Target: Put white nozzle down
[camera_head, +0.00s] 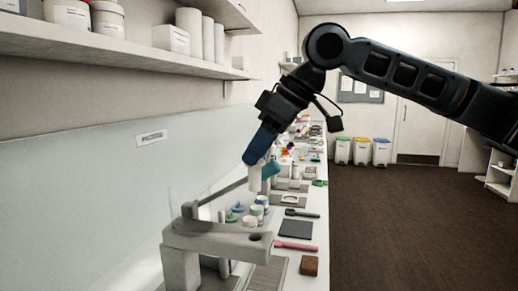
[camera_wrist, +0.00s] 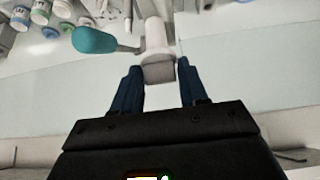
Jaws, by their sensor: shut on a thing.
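The white nozzle (camera_head: 255,178) is a pale, narrow cylinder with a grey end. It is held between the blue fingers of my gripper (camera_head: 260,158), above the bench. In the wrist view the white nozzle (camera_wrist: 156,36) sits between the two fingertips of my gripper (camera_wrist: 158,67), with its grey end towards the palm. The fingers are shut on it. In the head view its lower end appears clear of the bench top, though the exact height is hard to tell.
A teal rounded item (camera_wrist: 95,40) is left of the nozzle. A grey stand with an arm (camera_head: 215,240) fills the near bench. Several lidded jars (camera_head: 250,220) stand behind it. A dark mat (camera_head: 295,229), pink-handled tool (camera_head: 295,246) and brown block (camera_head: 310,265) lie along the right edge.

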